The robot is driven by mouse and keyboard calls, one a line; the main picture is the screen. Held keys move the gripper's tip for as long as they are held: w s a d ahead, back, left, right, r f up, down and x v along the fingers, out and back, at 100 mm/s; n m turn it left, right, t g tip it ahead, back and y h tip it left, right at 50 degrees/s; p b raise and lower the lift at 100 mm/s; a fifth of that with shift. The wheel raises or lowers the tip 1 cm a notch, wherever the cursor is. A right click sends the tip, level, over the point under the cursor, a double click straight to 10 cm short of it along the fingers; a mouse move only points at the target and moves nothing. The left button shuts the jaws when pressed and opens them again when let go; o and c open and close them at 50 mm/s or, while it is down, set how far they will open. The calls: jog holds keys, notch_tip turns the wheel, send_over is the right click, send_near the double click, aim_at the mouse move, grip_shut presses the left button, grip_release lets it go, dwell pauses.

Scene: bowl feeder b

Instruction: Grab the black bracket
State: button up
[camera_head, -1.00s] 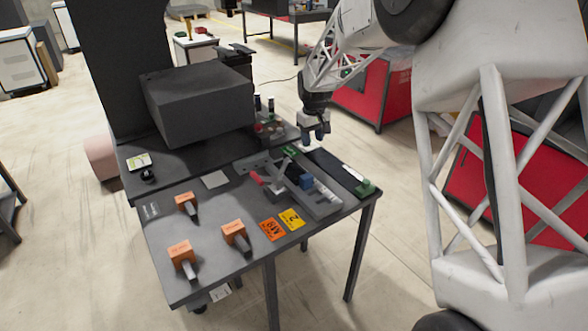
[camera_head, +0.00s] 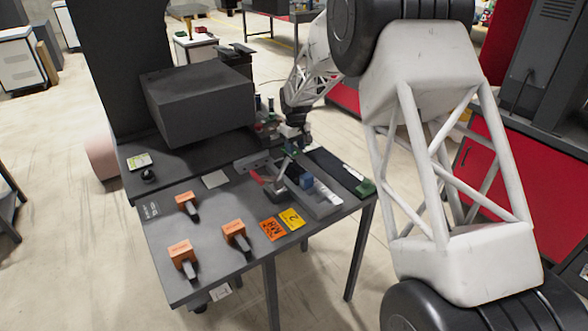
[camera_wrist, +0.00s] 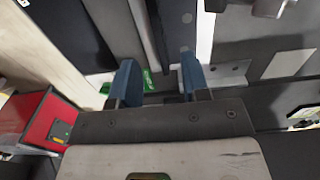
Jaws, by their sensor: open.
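My gripper (camera_head: 297,143) hangs low over the far side of the workbench, just behind the grey fixture (camera_head: 326,206). In the wrist view its two blue fingertips (camera_wrist: 158,76) are apart, with nothing clearly held between them. A small green part (camera_wrist: 148,80) shows below the gap between the fingers. A grey bracket-like plate with holes (camera_wrist: 229,72) lies just right of the right finger; it also shows left of my gripper in the head view (camera_head: 252,161). I cannot tell for sure whether this plate is the black bracket.
A big dark box (camera_head: 200,103) stands on the bench left of my gripper. A red-handled clamp (camera_head: 257,177) and a blue block (camera_head: 306,181) sit by the fixture.

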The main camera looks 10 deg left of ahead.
aim_at(291, 168)
jog(key=shift+f, duration=1.1)
jog(key=shift+f, duration=0.1)
jog(key=shift+d+f, duration=0.2)
jog(key=shift+f, duration=2.3)
jog(key=shift+c, duration=0.3)
grip_shut()
